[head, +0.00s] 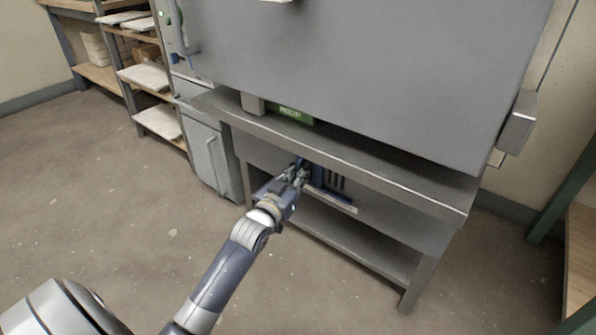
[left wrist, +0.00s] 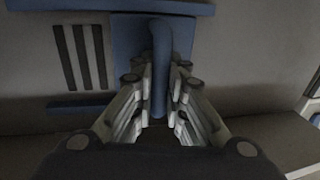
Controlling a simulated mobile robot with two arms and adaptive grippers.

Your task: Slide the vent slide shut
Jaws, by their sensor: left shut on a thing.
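The vent slide (left wrist: 128,35) is a blue plate with an upright blue handle (left wrist: 160,70), seen close in the left wrist view. In that view it stands to the right of several dark vent slots (left wrist: 82,58), which are uncovered. My left gripper (left wrist: 160,90) has its fingers on both sides of the handle and is shut on it. In the head view my left gripper (head: 299,172) is at the vent under the grey worktop, with the slots (head: 336,180) just to its right. The gripper hides part of the slide there. My right gripper is not in view.
A grey worktop (head: 350,155) overhangs the vent, with a large grey cabinet (head: 370,60) above it. A lower shelf (head: 350,235) runs beneath. Shelves with pale slabs (head: 146,76) stand at the back left. The floor (head: 90,200) on the left is clear.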

